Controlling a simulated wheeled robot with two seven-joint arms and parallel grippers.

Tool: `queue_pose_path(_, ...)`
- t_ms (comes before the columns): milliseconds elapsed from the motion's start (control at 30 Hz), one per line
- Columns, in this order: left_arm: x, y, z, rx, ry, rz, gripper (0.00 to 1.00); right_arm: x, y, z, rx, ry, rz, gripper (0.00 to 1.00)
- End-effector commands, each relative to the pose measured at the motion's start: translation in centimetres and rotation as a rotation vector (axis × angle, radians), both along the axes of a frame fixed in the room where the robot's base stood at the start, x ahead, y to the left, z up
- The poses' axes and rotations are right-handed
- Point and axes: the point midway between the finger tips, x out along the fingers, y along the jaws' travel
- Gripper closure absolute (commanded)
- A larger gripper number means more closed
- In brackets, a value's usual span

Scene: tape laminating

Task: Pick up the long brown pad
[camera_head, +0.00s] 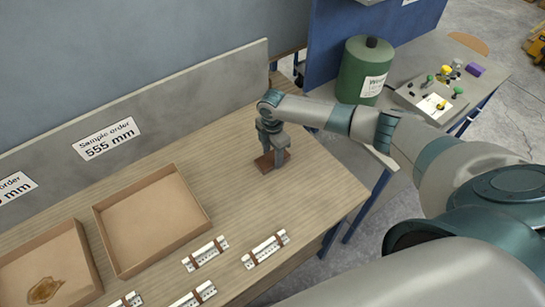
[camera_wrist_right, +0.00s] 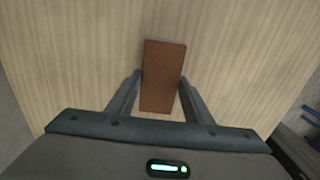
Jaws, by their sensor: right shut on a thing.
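The long brown pad (camera_head: 264,163) lies on the wooden table near its back right part in the head view. In the right wrist view the pad (camera_wrist_right: 162,75) is a plain brown rectangle, with its near end between the two fingers. My right gripper (camera_head: 271,155) comes down over the pad from above. It also shows in the right wrist view (camera_wrist_right: 160,92), shut on the pad with one finger at each long side. I cannot tell whether the pad is clear of the table top. My left gripper is in neither view.
Two shallow brown trays (camera_head: 118,268) stand at the left of the wooden table (camera_head: 310,205). Several white pieces with brown bands (camera_head: 266,249) lie along the front. A grey back panel (camera_head: 190,92) borders the table. A green canister (camera_head: 357,72) stands at the right.

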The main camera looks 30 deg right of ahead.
Motion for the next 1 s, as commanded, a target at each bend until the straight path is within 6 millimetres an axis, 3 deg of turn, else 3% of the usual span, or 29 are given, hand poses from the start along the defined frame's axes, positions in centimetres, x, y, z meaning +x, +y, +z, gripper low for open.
queue_pose_path(267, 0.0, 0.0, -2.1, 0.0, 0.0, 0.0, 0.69, 0.1, -0.1, 3.3, -0.001, -0.005, 0.002, 0.76)
queue_pose_path(700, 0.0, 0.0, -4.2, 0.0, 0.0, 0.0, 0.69, -6.3, -3.6, 7.3, -0.003, -0.001, 0.002, 0.76)
queue_pose_path(1000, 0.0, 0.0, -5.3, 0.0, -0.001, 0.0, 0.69, -9.5, -5.3, 9.6, -0.002, -0.001, 0.001, 0.76)
